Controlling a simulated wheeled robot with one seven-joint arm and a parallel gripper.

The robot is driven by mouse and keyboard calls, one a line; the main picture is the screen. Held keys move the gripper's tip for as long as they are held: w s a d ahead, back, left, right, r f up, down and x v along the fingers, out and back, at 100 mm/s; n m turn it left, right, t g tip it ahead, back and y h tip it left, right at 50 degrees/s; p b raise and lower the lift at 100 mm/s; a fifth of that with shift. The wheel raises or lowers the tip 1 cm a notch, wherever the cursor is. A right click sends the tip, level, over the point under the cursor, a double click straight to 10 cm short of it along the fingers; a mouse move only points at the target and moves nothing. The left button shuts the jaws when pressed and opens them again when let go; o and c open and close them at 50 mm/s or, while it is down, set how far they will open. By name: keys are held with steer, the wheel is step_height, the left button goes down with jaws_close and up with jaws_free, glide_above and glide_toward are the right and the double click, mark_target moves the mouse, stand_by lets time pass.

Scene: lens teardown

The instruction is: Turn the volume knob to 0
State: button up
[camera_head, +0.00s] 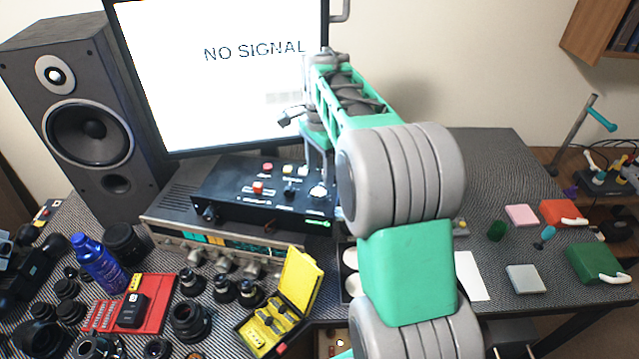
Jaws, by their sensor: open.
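A black control box (240,204) lies on top of a silver receiver (160,213) below the monitor. Its top carries red buttons, a dark knob (289,188) and a pale round knob (318,191) at the right. Its labels are too small to read, so I cannot tell which knob is the volume knob. The receiver also has several silver knobs (223,261) along its front. My gripper (319,177) points down at the box's right end, open, with its fingers just over or around the pale knob. I cannot tell whether they touch it.
A monitor (225,70) reading "NO SIGNAL" stands behind the box, with a speaker (85,130) to its left. An open yellow case (298,280), a red tray (160,290), a blue bottle (98,262) and several lens parts crowd the front left. My arm hides the desk middle.

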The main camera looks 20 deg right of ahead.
mark_target(319, 191)
step_height(319, 191, down, 7)
steer(key=shift+r+p, duration=0.2)
steer(key=shift+p, duration=0.25)
steer(key=shift+c, duration=0.3)
jaws_close()
